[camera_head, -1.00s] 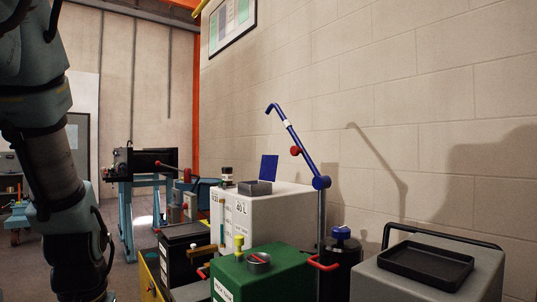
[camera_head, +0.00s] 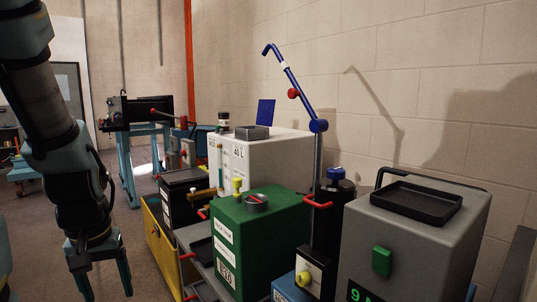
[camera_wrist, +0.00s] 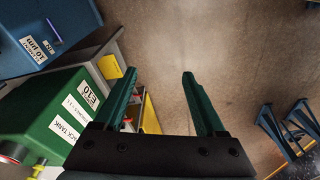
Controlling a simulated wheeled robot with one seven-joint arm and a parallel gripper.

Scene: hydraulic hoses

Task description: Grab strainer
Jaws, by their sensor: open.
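My gripper (camera_head: 98,280) hangs at the lower left in the head view, fingers down, open and empty. In the wrist view its two green fingers (camera_wrist: 160,78) are spread apart with bare floor between and beyond them. I cannot pick out a strainer for certain. A round grey and red fitting (camera_head: 257,202) sits on top of the green tank (camera_head: 272,240), to the right of my gripper and apart from it. The green tank also shows at the left of the wrist view (camera_wrist: 50,118).
A white tank (camera_head: 285,158) stands behind the green one. A blue hand pump (camera_head: 318,126) rises from a dark drum. A grey cabinet (camera_head: 440,230) with a black tray stands at right. A yellow bin (camera_head: 157,245) borders the open floor (camera_wrist: 215,40).

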